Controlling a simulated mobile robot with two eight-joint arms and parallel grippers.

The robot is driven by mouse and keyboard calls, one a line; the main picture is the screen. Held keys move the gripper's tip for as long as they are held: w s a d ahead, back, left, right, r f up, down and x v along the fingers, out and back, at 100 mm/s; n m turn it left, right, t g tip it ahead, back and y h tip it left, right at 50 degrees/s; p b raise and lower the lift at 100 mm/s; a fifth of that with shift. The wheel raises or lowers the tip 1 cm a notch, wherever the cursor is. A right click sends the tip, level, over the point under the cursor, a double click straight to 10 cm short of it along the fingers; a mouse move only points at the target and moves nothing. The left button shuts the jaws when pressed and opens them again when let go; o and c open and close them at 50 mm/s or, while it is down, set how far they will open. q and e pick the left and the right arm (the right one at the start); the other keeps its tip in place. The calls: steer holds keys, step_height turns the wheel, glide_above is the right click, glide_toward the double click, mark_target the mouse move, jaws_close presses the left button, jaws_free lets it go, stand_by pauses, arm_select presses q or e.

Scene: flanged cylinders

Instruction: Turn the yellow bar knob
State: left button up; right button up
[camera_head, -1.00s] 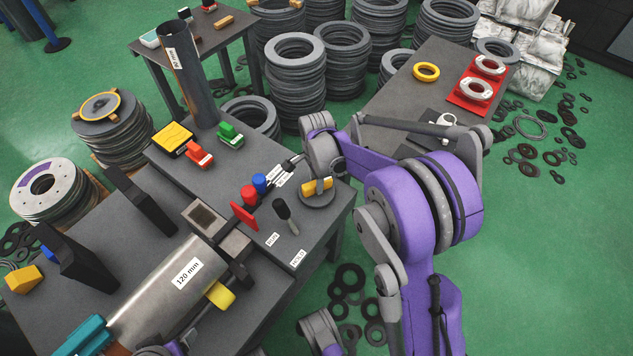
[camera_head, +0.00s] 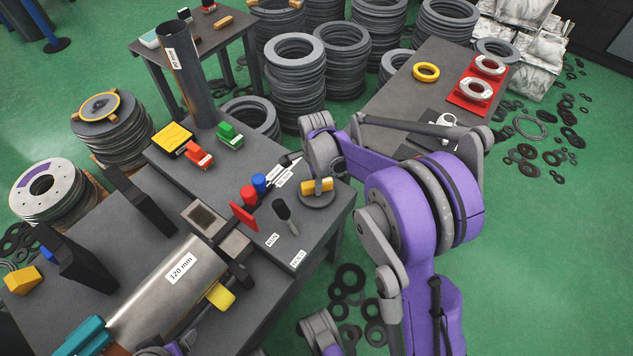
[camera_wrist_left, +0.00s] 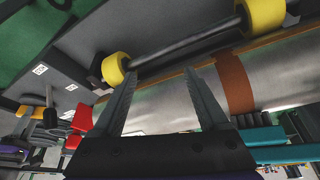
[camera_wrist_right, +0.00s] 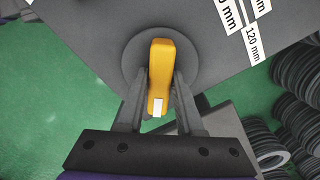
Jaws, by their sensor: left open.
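The yellow bar knob (camera_head: 318,185) sits on a round grey disc near the right corner of the grey table. In the right wrist view the bar (camera_wrist_right: 161,75) stands nearly upright in the picture, with a white mark on its near end. My right gripper (camera_wrist_right: 162,74) has one finger close along each side of the bar and looks shut on it. In the head view the fingers are hard to make out beside the wrist. My left gripper (camera_wrist_left: 160,74) is open and empty, near a dark rod with yellow ends (camera_wrist_left: 185,45) by the metal cylinder.
Red (camera_head: 249,195) and blue (camera_head: 260,183) knobs and a black-handled lever (camera_head: 283,211) stand left of the yellow knob. A cylinder labelled 120 mm (camera_head: 160,290) lies on the table (camera_head: 310,235). Stacks of grey rings (camera_head: 296,85) stand behind.

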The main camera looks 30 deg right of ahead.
steer(key=o, duration=0.3)
steer(key=shift+o, duration=0.2)
step_height(320, 180, up, 11)
steer(key=p, duration=0.2)
steer(key=shift+p, duration=0.35)
steer(key=shift+f, duration=0.1)
